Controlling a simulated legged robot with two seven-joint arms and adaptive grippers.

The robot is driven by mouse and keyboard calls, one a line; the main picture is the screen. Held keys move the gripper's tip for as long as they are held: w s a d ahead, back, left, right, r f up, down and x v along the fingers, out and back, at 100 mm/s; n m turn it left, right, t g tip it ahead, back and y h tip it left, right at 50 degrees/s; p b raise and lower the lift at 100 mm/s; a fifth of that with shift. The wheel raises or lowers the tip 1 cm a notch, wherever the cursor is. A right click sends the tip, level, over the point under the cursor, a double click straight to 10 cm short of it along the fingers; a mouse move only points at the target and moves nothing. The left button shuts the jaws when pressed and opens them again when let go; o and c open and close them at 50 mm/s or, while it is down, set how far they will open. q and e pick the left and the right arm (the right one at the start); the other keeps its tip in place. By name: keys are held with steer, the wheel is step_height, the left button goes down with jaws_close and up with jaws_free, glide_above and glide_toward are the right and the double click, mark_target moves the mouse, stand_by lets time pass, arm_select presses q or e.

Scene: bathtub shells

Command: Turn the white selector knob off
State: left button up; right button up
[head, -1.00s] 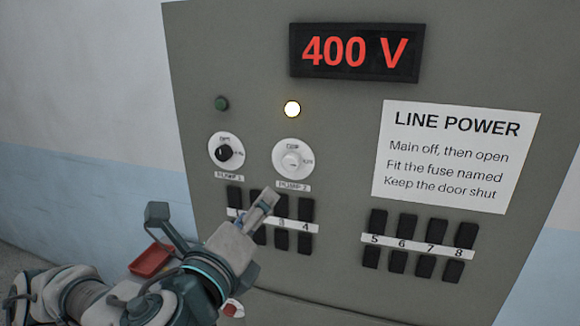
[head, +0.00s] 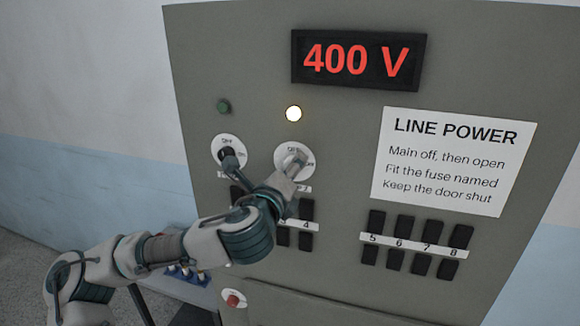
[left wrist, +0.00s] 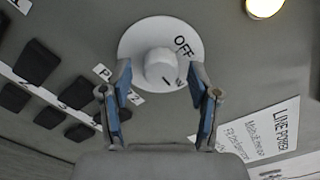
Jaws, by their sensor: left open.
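The white selector knob (left wrist: 160,68) sits on a round white dial (left wrist: 138,35) marked OFF in the left wrist view. A dark pointer line on the knob's face points away from the OFF mark, towards a partly hidden label. In the head view the dial (head: 285,158) is on the cabinet's middle left, its knob largely hidden by my left gripper (head: 294,166). In the left wrist view my left gripper (left wrist: 163,100) is open, its two blue-padded fingers on either side of the knob's near edge; I cannot tell whether they touch it. My right gripper is not in view.
A black knob (head: 226,153) on another dial is just left. A lit yellow lamp (head: 293,113) and a dark green lamp (head: 223,106) are above. Black fuse blocks (head: 306,209) sit below. A red button (head: 233,299) is lower down. The display (head: 358,60) reads 400 V.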

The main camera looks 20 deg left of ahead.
arm_select(q)
steer(key=shift+a, duration=0.15)
steer(key=shift+c, duration=0.7)
steer(key=c, duration=1)
steer(key=shift+f, duration=0.1)
steer(key=shift+f+n, duration=0.1)
steer(key=shift+n, duration=0.2)
steer(key=shift+f+n+b, duration=0.1)
steer(key=shift+n+b, duration=3.7)
steer(key=shift+n, duration=4.8)
